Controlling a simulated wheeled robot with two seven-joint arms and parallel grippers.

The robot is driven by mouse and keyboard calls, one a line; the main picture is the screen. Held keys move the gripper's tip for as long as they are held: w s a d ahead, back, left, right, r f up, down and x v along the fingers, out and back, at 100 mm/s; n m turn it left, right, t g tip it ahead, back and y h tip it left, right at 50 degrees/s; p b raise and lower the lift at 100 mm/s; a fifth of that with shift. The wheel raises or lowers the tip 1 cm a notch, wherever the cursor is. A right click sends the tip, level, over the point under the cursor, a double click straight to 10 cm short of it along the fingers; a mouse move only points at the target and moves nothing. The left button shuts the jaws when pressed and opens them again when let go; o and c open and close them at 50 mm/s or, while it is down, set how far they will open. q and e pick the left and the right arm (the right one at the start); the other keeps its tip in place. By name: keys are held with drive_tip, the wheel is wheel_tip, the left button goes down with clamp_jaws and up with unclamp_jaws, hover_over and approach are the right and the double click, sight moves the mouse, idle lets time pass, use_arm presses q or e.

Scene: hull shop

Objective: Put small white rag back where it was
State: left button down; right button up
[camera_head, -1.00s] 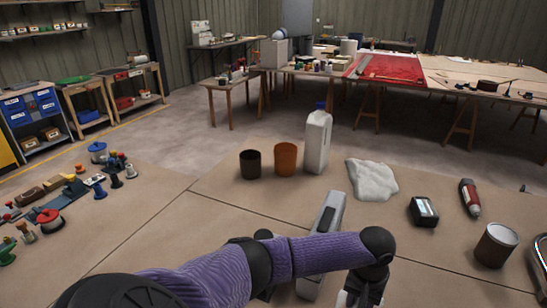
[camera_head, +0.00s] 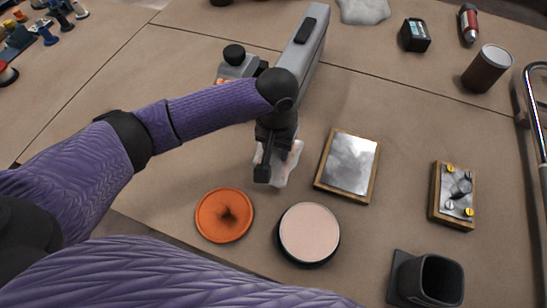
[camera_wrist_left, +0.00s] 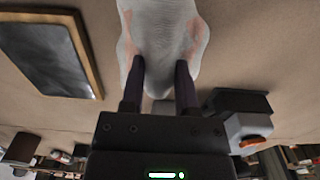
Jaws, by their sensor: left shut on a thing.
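The small white rag (camera_head: 290,165), marked with orange-pink stains, hangs from my left gripper (camera_head: 265,172), between an orange disc and a framed metal plate. The left gripper is shut on it. In the left wrist view the rag (camera_wrist_left: 163,38) spreads out beyond the two dark fingers (camera_wrist_left: 160,85). The rag appears to be near the tabletop; I cannot tell whether it touches. My right gripper is not in view.
Near the rag are the orange disc (camera_head: 224,215), a pale round pad (camera_head: 309,232), the framed plate (camera_head: 348,165) and a long grey tool (camera_head: 304,50). A bolted block (camera_head: 454,195) and dark cup (camera_head: 428,278) stand right. A larger white cloth (camera_head: 364,9) lies behind.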

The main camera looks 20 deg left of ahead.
sight(276, 158)
use_arm(q)
wheel_tip(276, 158, down, 3)
drive_tip(key=shift+r+b, duration=0.1)
drive_tip(key=shift+b, duration=0.4)
drive_tip(key=shift+f, duration=0.4)
drive_tip(key=shift+r, duration=0.25)
drive_tip(key=shift+c, duration=1.8)
unclamp_jaws()
drive_tip(key=shift+f, duration=0.15)
drive_tip(key=shift+r, duration=0.3)
wheel_tip(276, 158, up, 12)
drive_tip(key=p, duration=0.6)
drive_tip(key=shift+f, duration=0.25)
drive_tip(key=shift+r, duration=0.15)
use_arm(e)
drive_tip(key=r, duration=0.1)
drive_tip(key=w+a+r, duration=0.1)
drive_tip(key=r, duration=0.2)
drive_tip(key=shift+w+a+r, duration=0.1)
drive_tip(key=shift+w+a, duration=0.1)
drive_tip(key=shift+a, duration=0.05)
